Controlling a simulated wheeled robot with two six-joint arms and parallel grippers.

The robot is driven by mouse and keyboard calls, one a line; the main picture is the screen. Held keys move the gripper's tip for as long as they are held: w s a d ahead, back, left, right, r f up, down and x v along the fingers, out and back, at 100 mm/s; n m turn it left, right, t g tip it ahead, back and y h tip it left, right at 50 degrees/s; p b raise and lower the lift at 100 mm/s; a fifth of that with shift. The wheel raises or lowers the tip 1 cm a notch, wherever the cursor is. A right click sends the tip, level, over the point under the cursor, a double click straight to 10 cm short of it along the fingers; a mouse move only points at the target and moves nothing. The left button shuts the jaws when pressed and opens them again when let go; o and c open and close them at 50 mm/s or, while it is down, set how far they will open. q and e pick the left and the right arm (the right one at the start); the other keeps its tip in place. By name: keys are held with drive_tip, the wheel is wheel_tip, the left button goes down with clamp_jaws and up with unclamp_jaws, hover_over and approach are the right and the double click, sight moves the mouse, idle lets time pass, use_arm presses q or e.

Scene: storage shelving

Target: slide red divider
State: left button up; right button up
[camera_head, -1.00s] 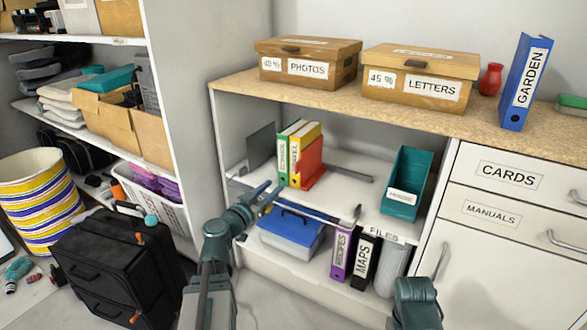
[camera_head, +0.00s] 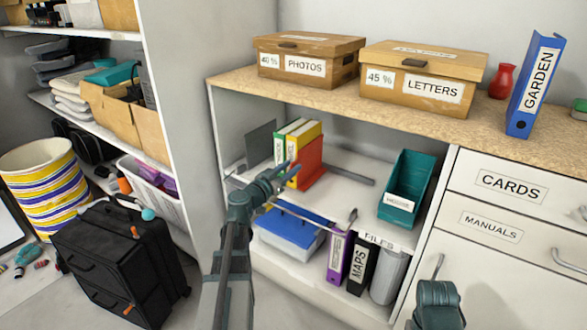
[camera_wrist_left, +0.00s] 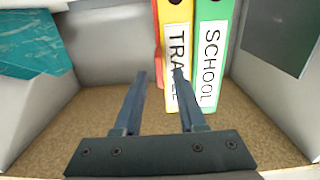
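The red divider (camera_head: 311,160) stands upright on the upper shelf of the open cabinet, directly right of a yellow binder (camera_head: 297,134) and a green binder. My left gripper (camera_head: 288,174) is just in front of the binders, near their lower part. In the left wrist view the gripper (camera_wrist_left: 160,74) is open and empty, its fingers pointing toward the yellow binder (camera_wrist_left: 176,45) marked TRA… and the divider's red edge (camera_wrist_left: 157,40). The green SCHOOL binder (camera_wrist_left: 211,50) is beside it. I cannot tell whether a finger touches anything.
A dark panel (camera_head: 261,143) stands to the left. Below are a blue box (camera_head: 292,232) and several binders. The wooden countertop (camera_head: 235,84) overhangs the shelf.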

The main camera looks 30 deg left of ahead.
use_arm(q)
drive_tip(key=shift+c, duration=0.2)
clamp_jaws()
idle(1.1)
